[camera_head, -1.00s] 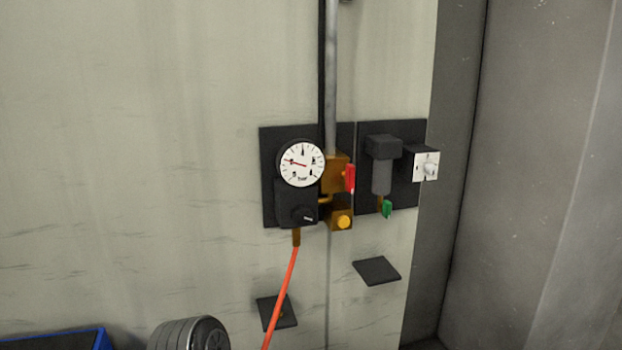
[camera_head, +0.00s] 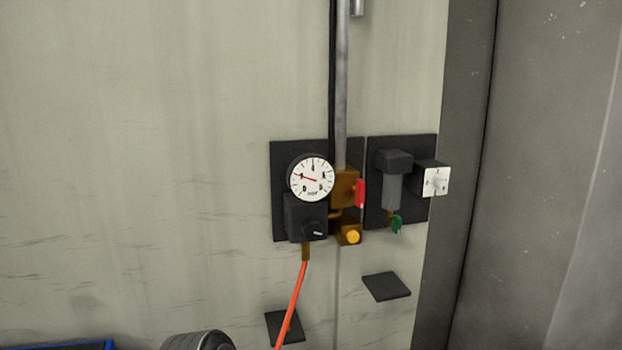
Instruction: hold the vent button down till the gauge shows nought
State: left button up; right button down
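The round white gauge (camera_head: 312,178) is on a black panel on the wall. Its red needle points left and slightly up, well away from the 0 mark at the lower left. A yellow round button (camera_head: 353,237) sits on a brass-coloured block below and right of the gauge; it looks like the vent button, and nothing touches it. A red lever (camera_head: 360,193) is on the brass body above it. Neither of my grippers is in view.
A black knob (camera_head: 315,232) sits below the gauge, with an orange hose (camera_head: 292,305) hanging under it. Right are a grey filter (camera_head: 392,188), green tap (camera_head: 397,225) and white dial (camera_head: 436,181). A grey ribbed round thing (camera_head: 198,341) and blue-edged bin (camera_head: 60,346) stand low left.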

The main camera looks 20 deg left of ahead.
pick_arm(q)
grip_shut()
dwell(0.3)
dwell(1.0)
